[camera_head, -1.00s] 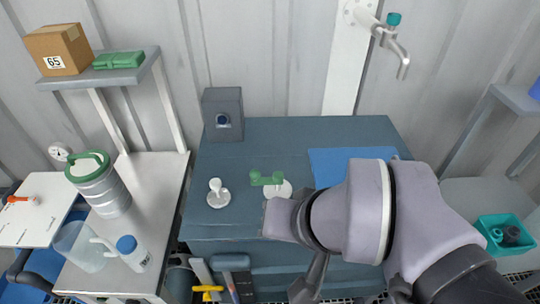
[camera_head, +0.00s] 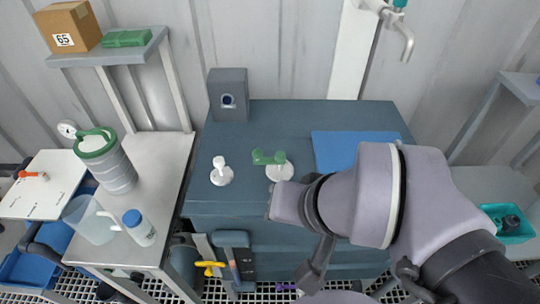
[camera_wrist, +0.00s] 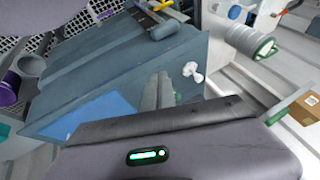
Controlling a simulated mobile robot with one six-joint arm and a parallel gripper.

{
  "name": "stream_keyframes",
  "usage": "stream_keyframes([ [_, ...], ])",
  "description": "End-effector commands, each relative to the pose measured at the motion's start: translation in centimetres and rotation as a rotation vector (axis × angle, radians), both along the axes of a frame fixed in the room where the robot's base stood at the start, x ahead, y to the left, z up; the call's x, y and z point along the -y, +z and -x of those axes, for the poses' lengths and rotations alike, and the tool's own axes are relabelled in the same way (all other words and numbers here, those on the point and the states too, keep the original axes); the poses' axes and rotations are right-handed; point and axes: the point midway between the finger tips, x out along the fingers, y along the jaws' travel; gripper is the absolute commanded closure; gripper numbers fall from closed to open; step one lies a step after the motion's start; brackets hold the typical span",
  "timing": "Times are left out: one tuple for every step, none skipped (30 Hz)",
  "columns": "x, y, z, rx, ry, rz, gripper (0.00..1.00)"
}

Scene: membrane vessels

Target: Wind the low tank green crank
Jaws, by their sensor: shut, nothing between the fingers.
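The green crank (camera_head: 268,157) sits on a round white base (camera_head: 280,171) on top of the blue-grey tank (camera_head: 330,118). Its bar lies roughly sideways, with a knob at each end. My gripper (camera_wrist: 157,92) is shut and empty, with its grey fingers close together over the tank top in the wrist view. The fingers hide most of the crank there; only a sliver of green shows beside them. In the head view my wrist is just below and right of the crank, apart from it in the picture, and the fingertips are hard to make out.
A white knob (camera_head: 221,172) stands left of the crank, with a grey box (camera_head: 228,95) behind it. A blue mat (camera_head: 340,148) lies on the tank's right. A side table at left holds a green-lidded canister (camera_head: 110,165), jug and bottle (camera_head: 139,228).

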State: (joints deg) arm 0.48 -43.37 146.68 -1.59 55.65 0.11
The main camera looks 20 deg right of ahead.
Motion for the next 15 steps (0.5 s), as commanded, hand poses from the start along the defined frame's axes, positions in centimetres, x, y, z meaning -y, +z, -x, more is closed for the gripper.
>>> stream_keyframes([
  [0.0,0.0,0.0,0.000,0.000,0.000,1.00],
  [0.0,0.0,0.0,0.000,0.000,0.000,1.00],
  [0.0,0.0,0.0,0.000,0.000,0.000,1.00],
  [0.0,0.0,0.0,0.000,0.000,0.000,1.00],
  [0.0,0.0,0.0,0.000,0.000,0.000,1.00],
  [0.0,0.0,0.0,0.000,0.000,0.000,1.00],
  [0.0,0.0,0.0,0.000,0.000,0.000,1.00],
  [0.0,0.0,0.0,0.000,0.000,0.000,1.00],
  [0.0,0.0,0.0,0.000,0.000,0.000,1.00],
  [0.0,0.0,0.0,0.000,0.000,0.000,1.00],
  [0.0,0.0,0.0,0.000,0.000,0.000,0.96],
  [0.0,0.3,-0.1,-0.003,0.002,0.002,0.88],
  [0.1,0.8,-0.5,-0.011,0.006,0.007,0.82],
  [0.2,1.6,-1.1,-0.026,0.014,0.015,0.76],
  [0.5,3.2,-2.4,-0.053,0.029,0.033,0.69],
])
